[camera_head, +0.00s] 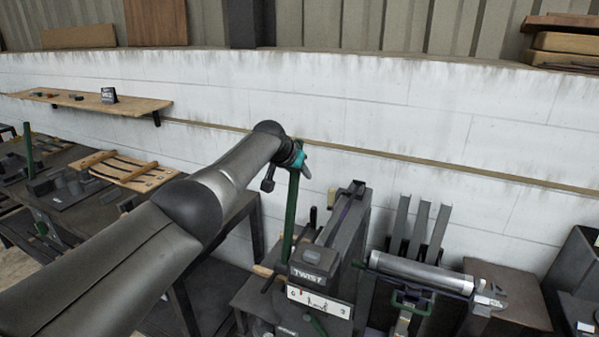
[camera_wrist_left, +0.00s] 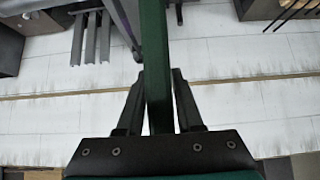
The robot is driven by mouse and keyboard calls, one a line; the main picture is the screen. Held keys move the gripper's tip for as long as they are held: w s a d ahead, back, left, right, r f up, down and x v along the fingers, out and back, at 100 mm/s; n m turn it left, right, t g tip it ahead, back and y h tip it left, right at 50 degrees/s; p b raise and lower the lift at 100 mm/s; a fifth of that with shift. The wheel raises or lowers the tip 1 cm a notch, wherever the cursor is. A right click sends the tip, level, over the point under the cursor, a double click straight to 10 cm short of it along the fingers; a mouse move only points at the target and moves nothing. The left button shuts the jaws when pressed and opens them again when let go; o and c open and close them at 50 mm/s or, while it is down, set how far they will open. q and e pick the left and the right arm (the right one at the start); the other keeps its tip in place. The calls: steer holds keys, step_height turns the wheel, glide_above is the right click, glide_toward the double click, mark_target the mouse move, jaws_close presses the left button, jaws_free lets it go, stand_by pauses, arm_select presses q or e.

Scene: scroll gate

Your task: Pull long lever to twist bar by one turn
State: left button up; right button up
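The long green lever (camera_head: 291,215) stands upright at the left side of the machine labelled TWIST (camera_head: 313,262). My left gripper (camera_head: 297,160) is at the lever's upper end. In the left wrist view the green lever (camera_wrist_left: 157,70) runs between the two fingers (camera_wrist_left: 159,90), which sit close against both its sides. The gripper looks shut on it. A dark bar with a purplish stripe (camera_head: 343,212) lies along the top of the TWIST machine; its twist is too small to tell. My right gripper is not in view.
A roller machine (camera_head: 420,273) and upright grey bars (camera_head: 420,228) stand right of the TWIST machine. A wooden shelf (camera_head: 90,101) is on the white wall behind. A workbench with wooden racks (camera_head: 125,170) is at left.

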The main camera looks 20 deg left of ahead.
arm_select(q)
steer(key=o, duration=0.3)
steer(key=shift+p+v, duration=0.85)
steer(key=shift+v, duration=1.85)
steer(key=b+v, duration=0.1)
steer(key=v, duration=0.8)
steer(key=shift+s+r+b, duration=0.25)
steer(key=shift+s+b, duration=0.05)
steer(key=shift+b, duration=0.05)
